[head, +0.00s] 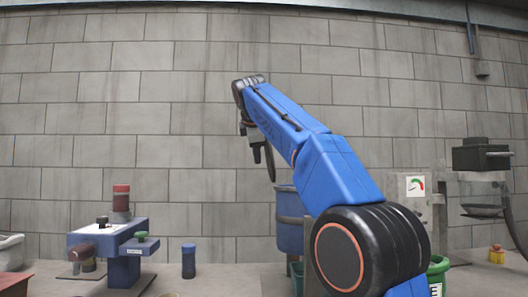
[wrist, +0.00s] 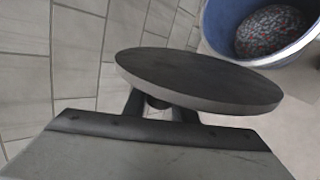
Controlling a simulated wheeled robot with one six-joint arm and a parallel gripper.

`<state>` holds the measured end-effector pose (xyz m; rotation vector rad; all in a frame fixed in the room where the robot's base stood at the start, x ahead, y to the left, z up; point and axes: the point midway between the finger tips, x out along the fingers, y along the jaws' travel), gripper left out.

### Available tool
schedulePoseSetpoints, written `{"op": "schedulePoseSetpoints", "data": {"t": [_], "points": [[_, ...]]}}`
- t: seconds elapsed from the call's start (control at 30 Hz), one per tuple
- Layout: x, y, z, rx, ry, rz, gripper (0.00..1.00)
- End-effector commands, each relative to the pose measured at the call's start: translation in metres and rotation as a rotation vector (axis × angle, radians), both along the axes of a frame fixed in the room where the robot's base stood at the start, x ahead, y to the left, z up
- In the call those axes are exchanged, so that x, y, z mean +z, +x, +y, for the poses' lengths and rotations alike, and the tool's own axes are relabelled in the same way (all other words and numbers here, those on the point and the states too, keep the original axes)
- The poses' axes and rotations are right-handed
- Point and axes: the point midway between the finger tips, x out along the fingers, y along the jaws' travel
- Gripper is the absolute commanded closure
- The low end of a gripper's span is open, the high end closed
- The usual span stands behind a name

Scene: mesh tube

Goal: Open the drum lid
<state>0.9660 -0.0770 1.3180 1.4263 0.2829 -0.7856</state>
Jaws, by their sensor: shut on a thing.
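The lid (wrist: 195,78) is a flat, dark grey disc with a paler rim. My gripper (wrist: 160,105) is shut on its near side; the exact grip point is partly hidden under the disc. In the head view my gripper (head: 251,136) is high in front of the wall, and the lid (head: 269,161) hangs from it steeply tilted, nearly edge-on. The blue drum (head: 289,232) stands below and to the right, partly behind my arm. In the wrist view the drum (wrist: 222,28) is open at the top, with mottled reddish-grey contents inside. The lid is clear of it.
A blue bench machine (head: 122,252) with a red-topped cylinder stands at left. A grey machine with a dial (head: 416,186) stands at right. A block wall closes the back. Floor shows between the bottle and the drum.

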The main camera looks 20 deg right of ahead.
Motion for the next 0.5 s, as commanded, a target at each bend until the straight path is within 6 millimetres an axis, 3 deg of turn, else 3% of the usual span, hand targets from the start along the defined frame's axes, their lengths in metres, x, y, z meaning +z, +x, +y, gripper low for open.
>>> {"op": "schedulePoseSetpoints", "data": {"t": [0.5], "points": [[-0.013,0.006,0.017,0.0,-0.171,0.05,1.0]]}}
